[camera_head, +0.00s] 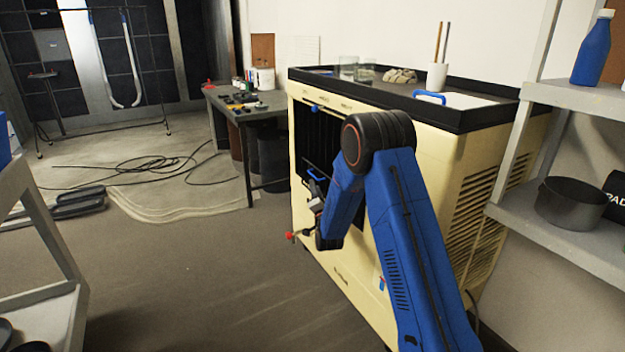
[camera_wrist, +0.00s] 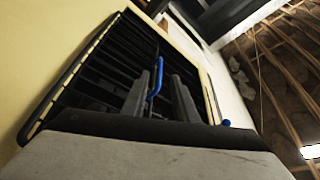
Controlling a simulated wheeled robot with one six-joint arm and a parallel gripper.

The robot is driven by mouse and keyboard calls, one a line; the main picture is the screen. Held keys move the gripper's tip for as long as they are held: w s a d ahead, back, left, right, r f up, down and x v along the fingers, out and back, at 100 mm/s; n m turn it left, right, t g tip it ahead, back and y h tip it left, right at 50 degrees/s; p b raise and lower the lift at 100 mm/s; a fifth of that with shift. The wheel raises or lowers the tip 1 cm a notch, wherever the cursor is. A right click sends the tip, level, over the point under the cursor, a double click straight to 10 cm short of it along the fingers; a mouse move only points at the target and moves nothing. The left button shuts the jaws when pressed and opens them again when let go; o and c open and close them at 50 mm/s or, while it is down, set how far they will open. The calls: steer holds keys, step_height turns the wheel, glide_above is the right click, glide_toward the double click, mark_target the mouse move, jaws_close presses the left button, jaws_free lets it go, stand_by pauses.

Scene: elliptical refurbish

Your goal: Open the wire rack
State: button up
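The wire rack (camera_wrist: 100,72) is a dark slatted panel set in the front of a cream cabinet (camera_head: 460,165); it also shows in the head view (camera_head: 318,140). A blue handle (camera_wrist: 156,76) stands out from the rack, and its blue shows in the head view (camera_head: 316,174). My gripper (camera_wrist: 167,80) points at the rack, with its two dark fingers apart on either side of the handle's line. The handle looks closer to the left finger; whether they touch is not clear. In the head view my arm hides part of the rack and most of my gripper.
A grey shelf (camera_head: 590,240) with a dark pan (camera_head: 571,203) stands at the right. A grey rack (camera_head: 45,280) stands at the near left. A dark worktable (camera_head: 240,108) with small items is behind. Cables (camera_head: 150,165) lie on the floor; the middle floor is clear.

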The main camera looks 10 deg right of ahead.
steer(key=x, duration=0.7)
jaws_close()
stand_by(1.4)
